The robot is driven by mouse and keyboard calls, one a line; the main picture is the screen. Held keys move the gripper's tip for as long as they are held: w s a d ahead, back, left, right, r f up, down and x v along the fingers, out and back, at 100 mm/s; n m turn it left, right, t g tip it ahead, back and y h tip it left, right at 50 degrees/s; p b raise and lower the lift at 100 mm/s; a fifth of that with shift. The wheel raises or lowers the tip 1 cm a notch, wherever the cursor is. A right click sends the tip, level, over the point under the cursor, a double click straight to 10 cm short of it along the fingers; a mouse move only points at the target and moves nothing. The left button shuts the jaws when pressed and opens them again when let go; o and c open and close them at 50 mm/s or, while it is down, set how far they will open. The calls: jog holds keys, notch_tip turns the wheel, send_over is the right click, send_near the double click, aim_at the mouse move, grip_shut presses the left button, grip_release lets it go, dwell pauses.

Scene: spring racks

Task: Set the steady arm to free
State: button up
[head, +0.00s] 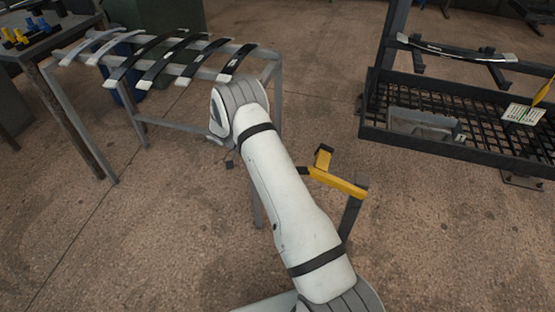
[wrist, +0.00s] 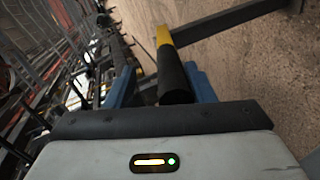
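The yellow steady arm (head: 338,182) stands on a dark post right of my arm in the head view, with a raised yellow tab at its left end. In the wrist view, a black round grip (wrist: 174,78) with a yellow section beyond it lies between the blue fingers of my gripper (wrist: 163,88). The fingers look open, with the grip nearer the right finger and a gap towards the left one. Whether the grip touches a finger is unclear. My own arm hides the gripper and this grip in the head view.
A grey rack (head: 270,68) with several curved dark and light strips stands at the back left. A black mesh-shelf stand (head: 365,132) holds a strip, a grey tray and a paper card at right. A table (head: 58,38) is far left. Concrete floor is clear between.

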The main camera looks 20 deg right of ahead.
jog(key=v, duration=0.7)
jog(key=shift+w+a+r, duration=0.15)
jog(key=shift+w+a, duration=0.15)
jog(key=shift+p, duration=0.3)
jog(key=s+d+r+n+t+y+p, duration=0.1)
jog(key=s+r+n+t+y+p, duration=0.25)
jog(key=r, duration=0.95)
jog(key=s+d+r+n+y+p, duration=0.1)
jog(key=s+r+y+p, duration=0.35)
jog(key=r, duration=0.85)
jog(key=s+a+r+n+t+y+p, duration=0.1)
jog(key=s+r+t+p, duration=0.1)
jog(key=s, duration=0.5)
jog(key=s+a+r+n+t+y+p, duration=0.1)
jog(key=s+r+n+t+p, duration=0.1)
jog(key=s+r, duration=0.5)
jog(key=s+a+r+n+t+y+p, duration=0.1)
jog(key=s+r+n+t+p, duration=0.1)
jog(key=s+p, duration=0.4)
jog(key=s+r+t, duration=0.1)
jog(key=s+r, duration=0.1)
jog(key=s, duration=0.1)
jog(key=shift+r, duration=0.25)
jog(key=shift+c, duration=0.5)
